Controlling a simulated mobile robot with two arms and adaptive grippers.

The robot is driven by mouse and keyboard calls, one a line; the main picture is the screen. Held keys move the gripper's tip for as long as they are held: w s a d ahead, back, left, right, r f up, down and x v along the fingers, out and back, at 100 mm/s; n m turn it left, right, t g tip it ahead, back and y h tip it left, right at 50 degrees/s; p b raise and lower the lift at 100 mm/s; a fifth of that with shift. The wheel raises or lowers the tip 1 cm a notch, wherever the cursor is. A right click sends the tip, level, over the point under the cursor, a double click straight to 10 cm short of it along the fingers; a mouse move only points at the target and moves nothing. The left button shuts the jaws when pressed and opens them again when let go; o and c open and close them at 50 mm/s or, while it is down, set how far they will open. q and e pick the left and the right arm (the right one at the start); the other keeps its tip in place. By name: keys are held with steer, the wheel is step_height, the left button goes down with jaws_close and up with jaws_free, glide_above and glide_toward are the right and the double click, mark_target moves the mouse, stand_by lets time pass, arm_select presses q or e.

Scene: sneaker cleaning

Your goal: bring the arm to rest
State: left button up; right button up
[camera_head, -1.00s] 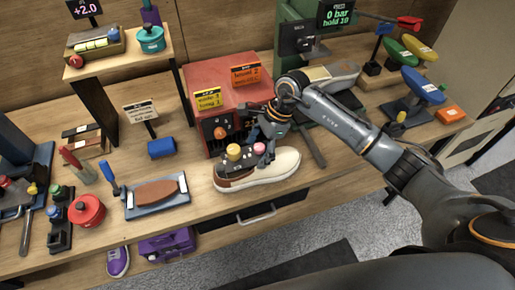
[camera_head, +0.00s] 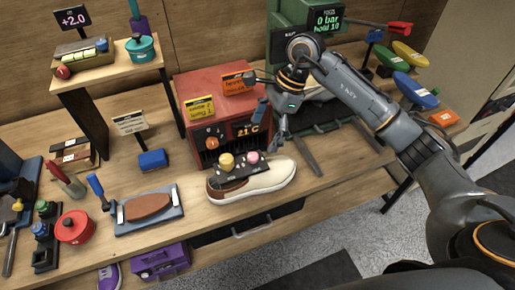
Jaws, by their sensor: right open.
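My right arm comes in from the right. Its gripper (camera_head: 276,130) is open and empty, pointing down above the bench, between the red box and the green machine. It is just behind and above the white and tan sneaker (camera_head: 272,181). The gripper looks apart from the sneaker. My left gripper is not in view.
A red heater box (camera_head: 185,84) with a "21 C" display stands behind the sneaker. A green machine (camera_head: 287,13) stands at the back right, partly hidden by my arm. A brown pad on a tray (camera_head: 150,206) and a red pot (camera_head: 75,227) lie to the left.

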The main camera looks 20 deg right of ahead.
steer(key=shift+v, duration=0.95)
